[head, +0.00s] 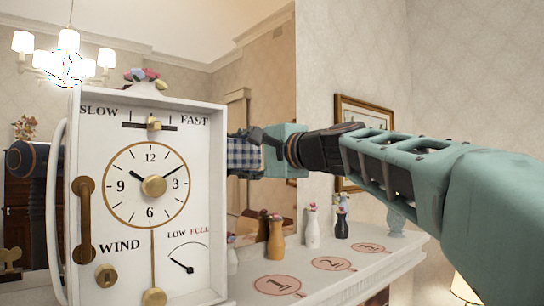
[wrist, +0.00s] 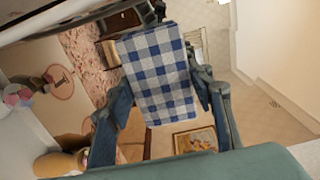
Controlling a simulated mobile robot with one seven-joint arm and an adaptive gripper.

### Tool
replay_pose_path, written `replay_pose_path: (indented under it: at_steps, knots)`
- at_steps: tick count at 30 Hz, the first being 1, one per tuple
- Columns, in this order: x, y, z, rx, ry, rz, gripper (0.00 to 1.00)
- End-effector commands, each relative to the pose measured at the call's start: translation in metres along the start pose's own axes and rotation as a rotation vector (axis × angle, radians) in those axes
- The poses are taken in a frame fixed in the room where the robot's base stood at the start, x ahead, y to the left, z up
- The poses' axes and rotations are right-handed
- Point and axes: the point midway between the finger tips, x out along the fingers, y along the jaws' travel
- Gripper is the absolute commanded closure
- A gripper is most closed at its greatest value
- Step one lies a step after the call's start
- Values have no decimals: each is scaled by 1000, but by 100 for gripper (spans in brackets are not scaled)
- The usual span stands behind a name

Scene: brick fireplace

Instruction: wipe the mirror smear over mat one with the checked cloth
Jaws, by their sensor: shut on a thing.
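The blue-and-white checked cloth (head: 243,154) is in my gripper (head: 262,150), partly hidden behind the clock box in the head view. In the wrist view the cloth (wrist: 160,75) hangs flat between the two fingers of my gripper (wrist: 162,95). The mirror (head: 268,95) stands behind the mantel and reflects the room. Mat one (head: 280,285) is a pink disc marked 1 on the mantel, below and right of the cloth. I cannot make out the smear. Whether the cloth touches the mirror cannot be told.
A large white clock box (head: 150,240) blocks much of the head view's left half. An orange vase (head: 276,240), a white vase (head: 313,230) and a black vase (head: 342,225) stand on the mantel (head: 330,290). Mat two (head: 333,263) and mat three (head: 368,247) lie farther right.

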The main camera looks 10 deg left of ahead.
Motion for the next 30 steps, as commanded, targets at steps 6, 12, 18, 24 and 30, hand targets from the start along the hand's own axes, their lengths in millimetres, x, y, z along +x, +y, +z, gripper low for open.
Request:
replay_pose_path:
  at_steps: [6,12,18,24,30]
  knots:
    - [1,0,-8,1,0,1,71]
    - [0,0,-27,1,2,1,71]
    - [-1,0,-40,1,1,0,71]
    - [-1,-1,-47,1,2,0,71]
    - [0,-1,-64,1,2,1,71]
